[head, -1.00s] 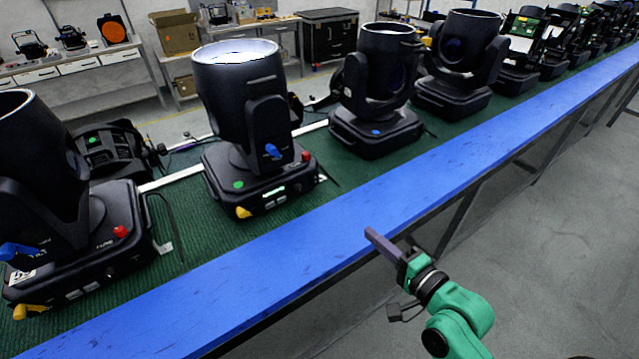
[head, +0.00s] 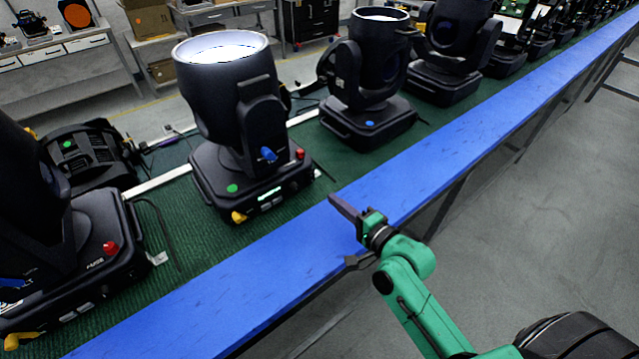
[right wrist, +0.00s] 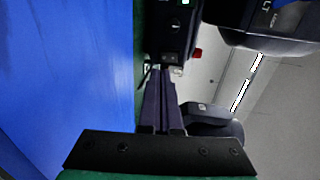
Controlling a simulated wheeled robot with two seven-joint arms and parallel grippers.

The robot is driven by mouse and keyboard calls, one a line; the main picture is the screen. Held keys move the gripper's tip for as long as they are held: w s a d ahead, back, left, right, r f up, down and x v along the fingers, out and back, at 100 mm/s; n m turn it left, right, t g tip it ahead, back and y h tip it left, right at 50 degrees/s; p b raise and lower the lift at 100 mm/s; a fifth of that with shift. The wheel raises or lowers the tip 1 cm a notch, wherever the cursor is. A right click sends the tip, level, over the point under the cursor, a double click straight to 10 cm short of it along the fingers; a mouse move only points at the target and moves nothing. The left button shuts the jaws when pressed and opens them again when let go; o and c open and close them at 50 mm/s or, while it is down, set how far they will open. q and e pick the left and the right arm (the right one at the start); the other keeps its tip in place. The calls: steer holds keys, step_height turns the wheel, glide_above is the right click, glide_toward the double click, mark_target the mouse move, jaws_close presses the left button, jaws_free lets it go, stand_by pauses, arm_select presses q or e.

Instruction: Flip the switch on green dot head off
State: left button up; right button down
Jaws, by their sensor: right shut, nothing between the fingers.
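The green dot head (head: 228,100) is a black moving-head light on the bench. Its base carries a green dot (head: 232,188), a blue lever (head: 268,154), a yellow lever (head: 238,217) and a red part (head: 300,154) at the right corner. Its top lens is bright, and a small display (head: 270,195) on the base front glows. My right gripper (head: 335,201) is shut and empty, over the blue bench edge, apart from the base. In the right wrist view its fingers (right wrist: 160,88) are together and point toward the base.
A blue dot head (head: 368,75) stands to the right, and more heads follow along the bench. Another head (head: 75,240) stands at the left. A blue edge strip (head: 420,180) runs along the bench front. The floor at right is open.

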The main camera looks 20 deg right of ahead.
mark_target(312, 182)
steer(key=p+x, duration=0.1)
steer(key=x, duration=0.5)
steer(key=shift+w+a+p, duration=0.15)
steer(key=shift+w+p, duration=0.15)
steer(key=shift+w, duration=0.1)
steer(key=shift+f, duration=0.1)
